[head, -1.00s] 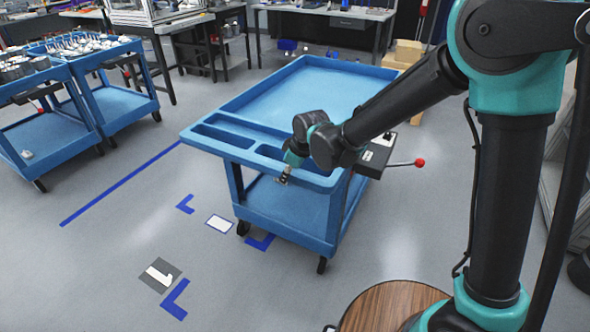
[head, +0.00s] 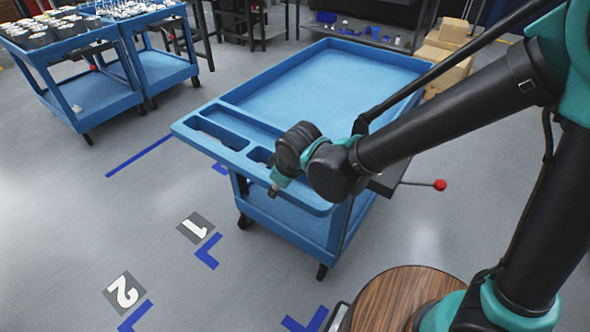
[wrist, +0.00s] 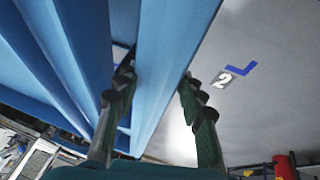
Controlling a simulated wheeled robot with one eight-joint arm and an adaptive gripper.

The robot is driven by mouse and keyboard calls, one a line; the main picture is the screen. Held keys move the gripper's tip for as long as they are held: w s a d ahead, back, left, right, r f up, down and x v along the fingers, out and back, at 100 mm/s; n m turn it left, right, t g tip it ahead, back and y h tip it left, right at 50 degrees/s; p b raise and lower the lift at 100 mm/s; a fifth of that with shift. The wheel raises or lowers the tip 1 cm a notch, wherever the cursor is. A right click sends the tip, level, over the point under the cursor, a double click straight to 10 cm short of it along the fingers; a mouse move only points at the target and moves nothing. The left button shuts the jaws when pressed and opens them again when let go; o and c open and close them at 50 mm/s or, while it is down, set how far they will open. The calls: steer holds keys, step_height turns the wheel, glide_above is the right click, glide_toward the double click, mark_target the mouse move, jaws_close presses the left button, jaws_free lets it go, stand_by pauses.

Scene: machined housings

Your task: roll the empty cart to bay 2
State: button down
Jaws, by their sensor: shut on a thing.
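The empty blue cart (head: 320,88) stands in the middle of the head view, its visible top tray bare. My gripper (head: 274,188) is at the cart's near handle edge. In the wrist view my gripper (wrist: 155,88) has its two fingers on either side of a blue cart rail (wrist: 163,60), shut on it. The bay 2 marker (head: 124,291), a white 2 on a grey square, lies on the floor at lower left, apart from the cart. It also shows in the wrist view (wrist: 222,79), beside a blue corner mark.
The bay 1 marker (head: 195,227) lies just left of the cart. A lever with a red knob (head: 440,184) sticks out right of the cart. Two loaded blue carts (head: 95,95) stand at upper left. Cardboard boxes (head: 448,60) stand behind. The floor at lower left is clear.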

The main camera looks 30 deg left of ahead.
steer(key=s+a, duration=0.2)
steer(key=s, duration=2.7)
steer(key=s+a, duration=0.2)
steer(key=s, duration=2.7)
steer(key=shift+a, duration=0.3)
steer(key=shift+s, duration=0.1)
steer(key=c, duration=0.9)
jaws_free()
steer(key=v, duration=1.2)
steer(key=shift+a, duration=0.1)
